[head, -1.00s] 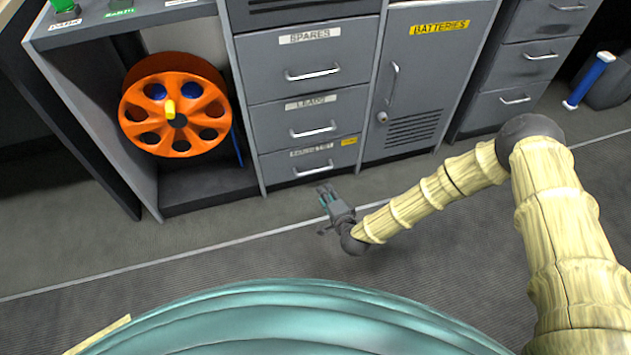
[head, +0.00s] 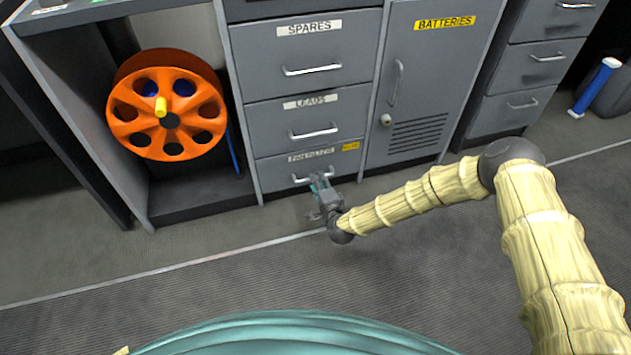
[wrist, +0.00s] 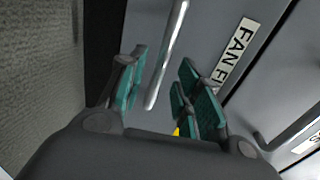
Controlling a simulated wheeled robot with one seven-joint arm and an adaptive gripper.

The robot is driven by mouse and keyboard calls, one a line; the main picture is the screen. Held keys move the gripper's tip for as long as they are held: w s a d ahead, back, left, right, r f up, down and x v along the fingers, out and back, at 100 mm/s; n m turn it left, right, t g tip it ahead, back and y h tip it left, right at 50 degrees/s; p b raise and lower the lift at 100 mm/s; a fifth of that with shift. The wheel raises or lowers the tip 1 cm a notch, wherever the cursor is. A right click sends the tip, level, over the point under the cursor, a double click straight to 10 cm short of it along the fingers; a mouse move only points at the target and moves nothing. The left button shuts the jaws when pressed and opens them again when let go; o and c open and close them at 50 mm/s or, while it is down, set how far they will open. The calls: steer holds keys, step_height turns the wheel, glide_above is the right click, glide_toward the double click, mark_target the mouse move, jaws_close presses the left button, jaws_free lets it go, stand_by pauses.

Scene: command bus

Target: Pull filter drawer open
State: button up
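The filter drawer (head: 272,171) is the bottom drawer of the grey cabinet. It looks closed, and its label (wrist: 236,52) reads "FAN FI…" in the wrist view. Its silver bar handle (head: 299,181) is partly hidden behind my gripper (head: 319,181) in the head view. In the wrist view my gripper (wrist: 165,90) is open, with teal pads on its fingers. The handle (wrist: 167,55) runs through the gap between the fingers, closer to the left finger. I cannot tell whether a finger touches it.
The LEADS drawer (head: 280,129) and SPARES drawer (head: 275,62) are above, both closed. The BATTERIES door (head: 425,65) is to the right. An orange reel (head: 190,134) sits in the open bay at left. The floor (head: 220,270) in front is clear.

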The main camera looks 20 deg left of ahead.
steer(key=shift+b+x, duration=0.6)
steer(key=shift+x, duration=1.3)
jaws_close()
